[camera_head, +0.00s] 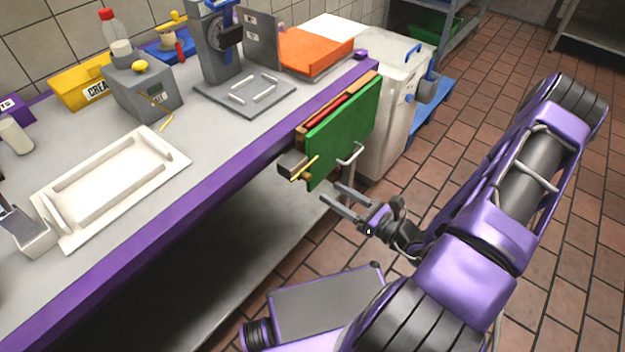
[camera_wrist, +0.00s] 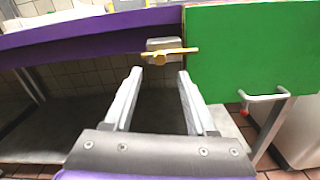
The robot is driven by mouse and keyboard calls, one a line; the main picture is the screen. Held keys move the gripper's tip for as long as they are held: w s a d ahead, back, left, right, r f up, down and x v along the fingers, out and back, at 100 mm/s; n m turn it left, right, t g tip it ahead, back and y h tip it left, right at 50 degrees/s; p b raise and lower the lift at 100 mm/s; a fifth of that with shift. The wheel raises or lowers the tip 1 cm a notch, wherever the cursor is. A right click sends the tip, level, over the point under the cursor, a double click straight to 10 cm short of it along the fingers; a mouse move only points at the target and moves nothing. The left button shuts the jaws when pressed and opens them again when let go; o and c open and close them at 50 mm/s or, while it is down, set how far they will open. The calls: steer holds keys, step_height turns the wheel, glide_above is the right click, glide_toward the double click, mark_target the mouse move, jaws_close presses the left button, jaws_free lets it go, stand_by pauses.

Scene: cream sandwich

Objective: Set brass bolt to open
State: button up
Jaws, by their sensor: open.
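A metal handle (camera_wrist: 262,95) sticks out from the green panel, right of the bolt. The purple-edged counter (camera_head: 225,150) runs above. A white bin (camera_head: 395,110) stands beyond the panel. A white tray (camera_head: 165,150) lies on the counter. The floor in front is partly clear.

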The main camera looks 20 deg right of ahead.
mark_target(310, 179)
steer(key=x, duration=0.7)
steer(key=shift+w+a, duration=0.15)
jaws_close()
stand_by(1.2)
